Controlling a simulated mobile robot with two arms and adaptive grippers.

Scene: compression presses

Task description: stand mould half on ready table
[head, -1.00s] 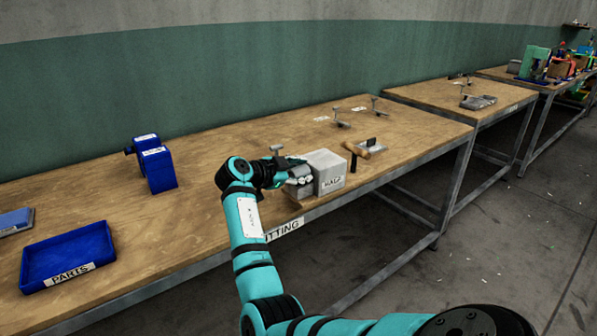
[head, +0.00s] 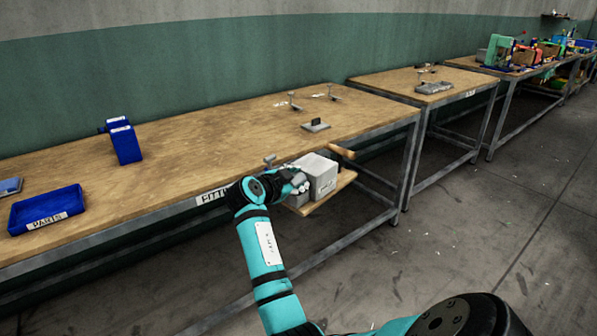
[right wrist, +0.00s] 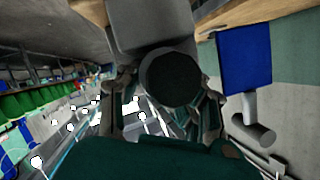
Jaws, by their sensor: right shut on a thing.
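The mould half is a pale grey block (head: 318,174) just off the front edge of the near table. My right gripper (head: 296,183) is shut on its near left side. In the right wrist view the grey block (right wrist: 150,28) is above my right gripper (right wrist: 160,95), and a dark round end (right wrist: 172,78) sits between the fingers. A wooden board (head: 334,190) shows under the block; whether they touch is unclear. The ready table may be the second table (head: 385,82), but its label is too small to read. My left gripper is not in view.
The near table (head: 190,140) holds a blue parts tray (head: 48,208), a blue bin (head: 124,144) and a small grey plate (head: 315,125). A wooden handle (head: 341,152) shows behind the block. A grey item (head: 434,87) lies on the second table. The floor (head: 450,220) is clear.

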